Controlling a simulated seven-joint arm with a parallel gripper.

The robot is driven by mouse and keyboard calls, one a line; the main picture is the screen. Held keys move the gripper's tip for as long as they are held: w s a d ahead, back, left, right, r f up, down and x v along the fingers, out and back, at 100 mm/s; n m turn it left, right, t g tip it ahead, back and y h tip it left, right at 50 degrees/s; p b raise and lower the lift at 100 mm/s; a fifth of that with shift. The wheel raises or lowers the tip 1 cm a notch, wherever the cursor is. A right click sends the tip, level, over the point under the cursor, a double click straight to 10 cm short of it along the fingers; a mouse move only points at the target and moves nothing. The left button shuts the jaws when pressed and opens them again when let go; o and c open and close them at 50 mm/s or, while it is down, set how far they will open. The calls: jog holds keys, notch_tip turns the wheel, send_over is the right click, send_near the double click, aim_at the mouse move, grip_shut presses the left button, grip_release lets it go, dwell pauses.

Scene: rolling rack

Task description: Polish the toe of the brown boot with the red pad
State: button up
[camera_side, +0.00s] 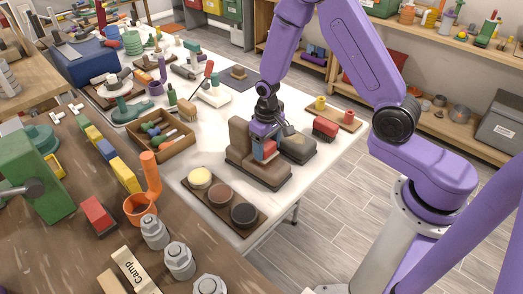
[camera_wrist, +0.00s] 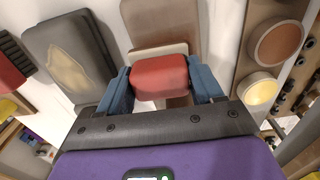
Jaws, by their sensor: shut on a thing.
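My gripper (camera_side: 265,133) is shut on the red pad (camera_side: 270,149), which sits between its blue fingers. In the wrist view the pad (camera_wrist: 160,79) fills the space between the fingertips (camera_wrist: 162,84). The brown boot (camera_side: 240,137) stands on the white table with its tall part beside my gripper. Its low front part (camera_side: 262,175) lies under the pad. I cannot tell whether the pad touches it. In the wrist view the brown boot (camera_wrist: 160,22) shows beyond the pad, which hides part of it.
A dark grey boot (camera_side: 298,149) with a tan patch (camera_wrist: 72,66) stands close beside the brown one. A red brush (camera_side: 325,129) on a wooden board lies further right. A tray (camera_side: 224,207) of round tins is in front. A wooden box (camera_side: 163,140) stands left.

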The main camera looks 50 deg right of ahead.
jog(key=d, duration=0.2)
jog(key=shift+w+d, duration=0.1)
jog(key=shift+d, duration=0.2)
jog(key=shift+r, duration=4.1)
jog(key=d, duration=1.8)
jog(key=w+d+f, duration=0.1)
jog(key=w+f, duration=0.2)
jog(key=w+d+f, duration=0.2)
jog(key=w+f, duration=0.1)
jog(key=w, duration=0.1)
jog(key=w+d+f, duration=0.1)
jog(key=w+f, duration=0.2)
jog(key=w, duration=0.1)
jog(key=shift+w+d+f, duration=0.1)
jog(key=shift+d, duration=0.1)
jog(key=shift+w+d+f, duration=0.15)
jog(key=shift+w+f, duration=0.25)
jog(key=shift+f, duration=0.15)
jog(key=shift+w+f, duration=0.1)
jog(key=shift+f, duration=1.45)
